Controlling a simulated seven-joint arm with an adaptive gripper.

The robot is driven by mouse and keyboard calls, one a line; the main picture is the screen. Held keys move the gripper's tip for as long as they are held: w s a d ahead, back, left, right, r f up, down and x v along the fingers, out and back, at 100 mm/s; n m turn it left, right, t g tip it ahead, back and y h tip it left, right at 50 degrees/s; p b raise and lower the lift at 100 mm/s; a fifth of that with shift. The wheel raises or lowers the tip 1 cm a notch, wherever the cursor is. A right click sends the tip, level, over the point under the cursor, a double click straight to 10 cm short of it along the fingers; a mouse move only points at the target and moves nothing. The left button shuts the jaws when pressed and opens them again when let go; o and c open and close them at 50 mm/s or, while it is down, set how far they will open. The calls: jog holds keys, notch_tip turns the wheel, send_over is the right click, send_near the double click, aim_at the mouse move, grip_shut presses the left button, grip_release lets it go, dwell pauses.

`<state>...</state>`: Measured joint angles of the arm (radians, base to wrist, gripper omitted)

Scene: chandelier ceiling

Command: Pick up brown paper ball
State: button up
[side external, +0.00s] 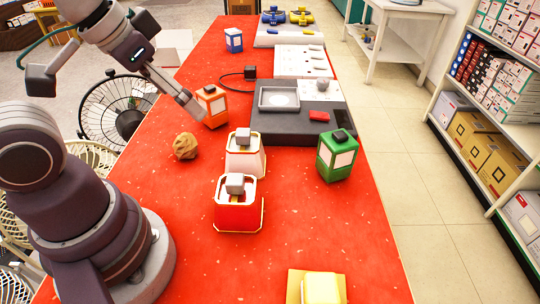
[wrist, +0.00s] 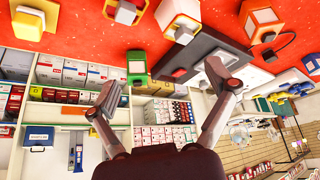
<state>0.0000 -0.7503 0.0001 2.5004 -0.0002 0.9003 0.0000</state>
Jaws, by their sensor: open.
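The brown paper ball (side external: 186,146) is a crumpled lump on the red tabletop (side external: 185,215), left of the white box-like item, in the side view. My gripper (side external: 193,108) is above and behind the ball in that picture, apart from it, close to the orange lantern-like box (side external: 211,106). I cannot tell whether it touches that box. In the wrist view my gripper (wrist: 167,80) has its two fingers spread wide with nothing between them. The ball does not show in the wrist view.
A white item (side external: 245,160), a red item (side external: 237,212) and a green box (side external: 337,158) stand right of the ball. A dark tray unit (side external: 275,125) lies behind them. A yellow block (side external: 320,289) is at the front. The tabletop in front of the ball is clear.

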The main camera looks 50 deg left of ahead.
jog(key=shift+o, duration=0.4)
jog(key=n+g, duration=0.5)
jog(key=n, duration=1.3)
send_over(185, 146)
jog(key=w, duration=0.2)
notch_tip(185, 146, down, 8)
jog(key=a+f+n, duration=0.2)
jog(key=shift+s+f+g, duration=0.3)
jog(key=shift+s+f, duration=0.1)
jog(key=f, duration=1)
jog(key=shift+s, duration=0.2)
jog(key=c, duration=0.8)
